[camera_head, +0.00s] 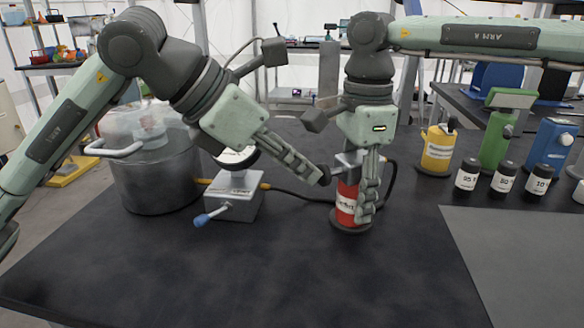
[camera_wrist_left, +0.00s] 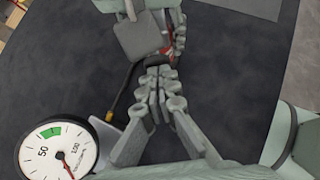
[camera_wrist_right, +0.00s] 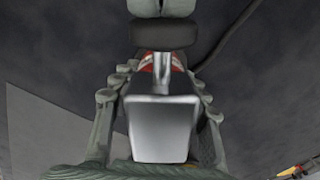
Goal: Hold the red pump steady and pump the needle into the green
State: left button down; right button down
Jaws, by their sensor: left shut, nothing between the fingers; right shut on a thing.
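The red pump (camera_head: 346,203) stands upright on the dark table, with a metal head (camera_wrist_right: 162,125) and a short lever ending in a dark grip (camera_wrist_right: 164,34). My right gripper (camera_head: 367,212) is shut around the pump body. My left gripper (camera_head: 323,180) is shut and empty, its fingertips (camera_wrist_left: 160,75) close to the dark grip; I cannot tell if they touch. The dial gauge (camera_wrist_left: 58,153) has a green sector at its upper left; its red needle points down to the lower right, outside the green. In the head view, the left gripper hides part of the gauge.
A grey box with a blue-tipped lever (camera_head: 233,195) sits left of the pump, with a dark hose beside it. A large metal pot (camera_head: 155,180) stands farther left. Yellow (camera_head: 436,150), green and blue pumps and several black bottles stand right. The front table is clear.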

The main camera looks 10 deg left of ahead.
pick_arm(q)
jog(key=shift+w+d, duration=0.45)
jog(key=shift+d, duration=0.35)
jog(key=shift+a, duration=0.1)
jog(key=s+a+f+v, duration=0.1)
jog(key=f+v, duration=0.1)
jog(key=v, duration=1.1)
jog(key=shift+a, duration=0.35)
jog(key=a, duration=0.1)
jog(key=s+a, duration=0.1)
jog(key=shift+s+a, duration=0.25)
jog(key=shift+a, duration=0.05)
